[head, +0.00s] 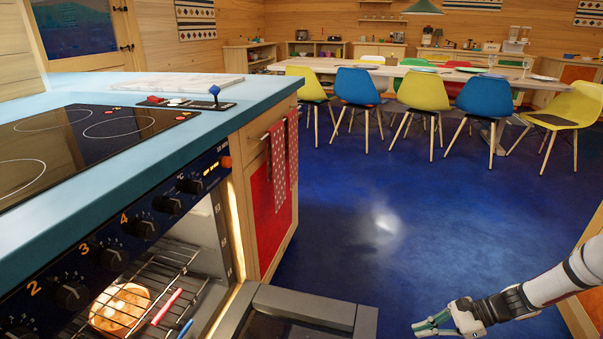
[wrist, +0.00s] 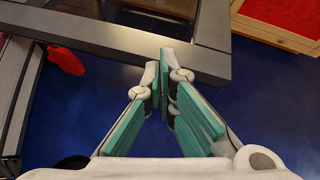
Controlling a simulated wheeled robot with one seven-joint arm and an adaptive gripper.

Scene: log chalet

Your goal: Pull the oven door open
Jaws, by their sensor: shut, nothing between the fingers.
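The oven (head: 215,245) is at the left in the head view, and its inside shows. Its door (head: 305,305) is swung down, with the grey frame and dark glass at the bottom of the picture. My gripper (head: 432,326) is at the bottom right, to the right of the door. In the wrist view, my gripper (wrist: 164,65) is shut and empty, its green fingers together. The tips overlap the grey door edge (wrist: 105,55) in that picture; I cannot tell whether they touch it. The lower part of the door is cut off in the head view.
Inside the oven, a round dish (head: 120,307) sits on a wire rack (head: 180,270). A red patterned towel (head: 278,165) hangs on the cabinet beside the oven. Blue floor (head: 400,215) is clear towards the chairs and table. A wooden cabinet stands at the right edge.

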